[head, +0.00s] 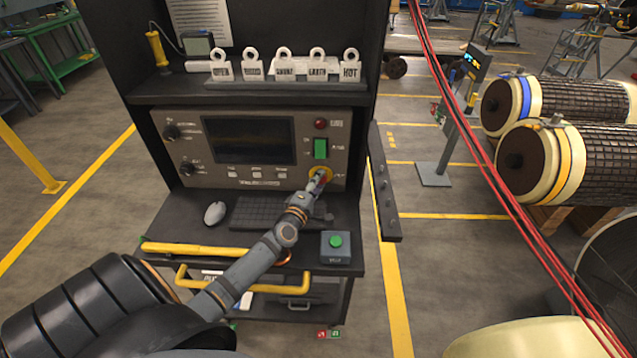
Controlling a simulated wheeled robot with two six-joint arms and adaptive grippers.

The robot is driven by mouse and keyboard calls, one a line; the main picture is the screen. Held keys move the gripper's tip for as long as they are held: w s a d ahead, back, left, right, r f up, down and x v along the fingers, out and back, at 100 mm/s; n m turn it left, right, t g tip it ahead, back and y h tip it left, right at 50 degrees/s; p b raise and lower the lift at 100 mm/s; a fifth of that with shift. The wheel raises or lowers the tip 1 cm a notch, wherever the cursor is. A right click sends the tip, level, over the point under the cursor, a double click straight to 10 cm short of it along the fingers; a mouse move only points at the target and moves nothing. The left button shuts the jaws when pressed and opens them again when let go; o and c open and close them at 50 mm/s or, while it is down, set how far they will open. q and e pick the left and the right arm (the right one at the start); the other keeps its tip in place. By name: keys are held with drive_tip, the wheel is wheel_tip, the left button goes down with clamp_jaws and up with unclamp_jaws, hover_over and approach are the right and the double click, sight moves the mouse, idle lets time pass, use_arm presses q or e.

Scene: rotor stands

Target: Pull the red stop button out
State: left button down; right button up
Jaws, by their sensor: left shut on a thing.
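The red stop button (321,178) sits on a yellow round base (327,171) at the lower right of the grey test panel (210,177). Only a little red shows, as my gripper covers most of it. My left gripper (318,182) reaches up from the lower left and is shut on the button at the panel face. I cannot tell how far out the button stands. My right gripper is not in view.
A green switch (320,149) and a red lamp (320,124) are above the button. A keyboard (268,212), mouse (215,213) and green button box (336,247) are on the shelf below. Red cables (465,130) hang at right.

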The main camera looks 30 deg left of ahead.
use_arm(q)
drive_tip(key=shift+s, duration=0.1)
drive_tip(key=shift+s+d+p, duration=0.25)
drive_tip(key=shift+s+p, duration=0.05)
drive_tip(key=shift+s, duration=0.05)
drive_tip(key=shift+f, duration=0.1)
drive_tip(key=c, duration=0.8)
unclamp_jaws()
drive_tip(key=shift+s+d, duration=0.1)
drive_tip(key=shift+s, duration=0.1)
